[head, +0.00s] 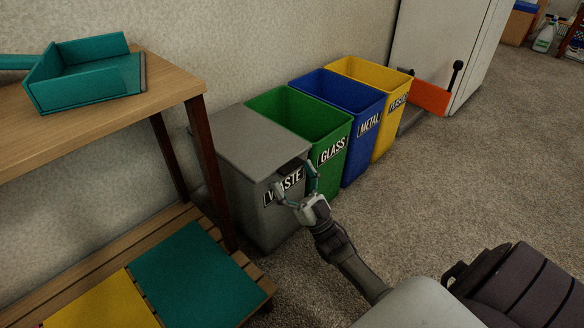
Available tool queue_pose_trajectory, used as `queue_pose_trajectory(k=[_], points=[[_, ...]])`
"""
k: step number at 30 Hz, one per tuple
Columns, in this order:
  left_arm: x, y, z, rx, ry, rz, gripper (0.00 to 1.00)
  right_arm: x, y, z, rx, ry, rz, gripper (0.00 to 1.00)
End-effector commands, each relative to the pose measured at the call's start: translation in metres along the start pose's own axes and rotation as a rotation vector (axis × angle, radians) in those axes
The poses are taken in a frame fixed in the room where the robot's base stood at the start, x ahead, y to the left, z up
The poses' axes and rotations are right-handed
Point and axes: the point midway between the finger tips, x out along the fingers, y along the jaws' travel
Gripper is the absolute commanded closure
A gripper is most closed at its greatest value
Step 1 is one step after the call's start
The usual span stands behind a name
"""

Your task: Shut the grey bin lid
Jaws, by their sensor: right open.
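The grey bin (258,212), labelled WASTE, stands at the left end of a row of bins. Its flat grey lid (262,138) lies across the top and looks down, level with the rim. I cannot tell whether a small gap is left at the front edge. My right gripper (296,181) is open and empty at the bin's front, near the label and just below the lid's front edge. It covers part of the label, and contact with the bin cannot be told. My left gripper is not in view.
Open green (330,146), blue (352,103) and yellow (379,80) bins stand right of it. A wooden table (170,88) with a teal tray (85,90) and a low slatted shelf (120,255) stand left. Carpet (460,180) to the right is clear.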

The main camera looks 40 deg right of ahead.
Motion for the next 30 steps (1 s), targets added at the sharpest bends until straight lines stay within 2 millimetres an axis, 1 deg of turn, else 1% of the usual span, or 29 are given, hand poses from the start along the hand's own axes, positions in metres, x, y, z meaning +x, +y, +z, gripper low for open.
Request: queue_pose_trajectory(k=[9, 12, 15, 21, 30], points=[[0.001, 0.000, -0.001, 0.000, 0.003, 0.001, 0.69, -0.063, 0.003, -0.005, -0.004, 0.016, 0.001, 0.02], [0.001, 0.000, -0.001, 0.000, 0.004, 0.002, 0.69, -0.080, 0.003, -0.006, -0.004, 0.021, 0.001, 0.02], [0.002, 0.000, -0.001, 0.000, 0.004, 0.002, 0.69, -0.092, 0.003, -0.007, -0.005, 0.024, 0.000, 0.02], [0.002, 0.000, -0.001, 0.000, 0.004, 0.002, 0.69, -0.103, 0.003, -0.008, -0.005, 0.029, -0.001, 0.02], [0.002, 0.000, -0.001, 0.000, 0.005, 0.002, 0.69, -0.103, 0.003, -0.008, -0.005, 0.030, -0.001, 0.02]])
